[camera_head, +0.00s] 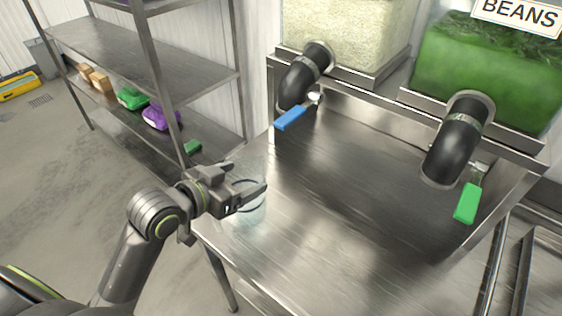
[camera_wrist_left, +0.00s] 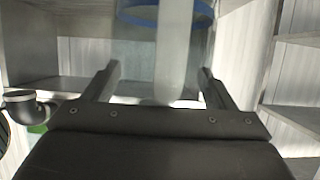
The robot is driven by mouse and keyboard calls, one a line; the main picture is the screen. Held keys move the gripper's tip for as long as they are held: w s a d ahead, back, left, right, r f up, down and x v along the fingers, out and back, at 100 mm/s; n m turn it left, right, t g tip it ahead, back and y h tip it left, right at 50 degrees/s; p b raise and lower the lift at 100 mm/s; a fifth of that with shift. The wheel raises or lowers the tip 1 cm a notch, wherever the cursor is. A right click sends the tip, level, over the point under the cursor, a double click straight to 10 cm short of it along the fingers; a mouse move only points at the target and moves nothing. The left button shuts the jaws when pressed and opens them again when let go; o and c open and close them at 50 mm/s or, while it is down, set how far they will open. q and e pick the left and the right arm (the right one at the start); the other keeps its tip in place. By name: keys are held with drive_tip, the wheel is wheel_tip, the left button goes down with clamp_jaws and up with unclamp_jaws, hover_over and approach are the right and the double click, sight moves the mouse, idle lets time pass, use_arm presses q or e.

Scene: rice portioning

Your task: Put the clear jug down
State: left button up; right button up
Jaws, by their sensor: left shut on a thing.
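The clear jug (camera_head: 252,213) is faint and see-through at the left edge of the steel table in the head view. My left gripper (camera_head: 252,192) is at the jug and shut on it. In the left wrist view the jug's pale upright handle (camera_wrist_left: 172,55) stands between the two fingers, with a blue ring (camera_wrist_left: 150,18) at the top. I cannot tell whether the jug's base touches the table top. My right gripper is not in view.
The steel table (camera_head: 340,200) has a wide bare top. Behind it stand a rice dispenser (camera_head: 345,35) with a blue lever (camera_head: 290,118) and a beans dispenser (camera_head: 485,75) with a green lever (camera_head: 467,203). A steel shelf rack (camera_head: 150,62) with bags and boxes stands at left.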

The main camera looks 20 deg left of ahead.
use_arm(q)
drive_tip(key=w+r+p+x, duration=0.1)
drive_tip(key=r+p+x, duration=0.1)
drive_tip(key=x, duration=1.3)
drive_tip(key=shift+w+d+p, duration=0.25)
drive_tip(key=shift+d+p, duration=0.1)
drive_tip(key=shift+p, duration=0.45)
drive_tip(key=shift+f, duration=0.1)
drive_tip(key=o, duration=1.3)
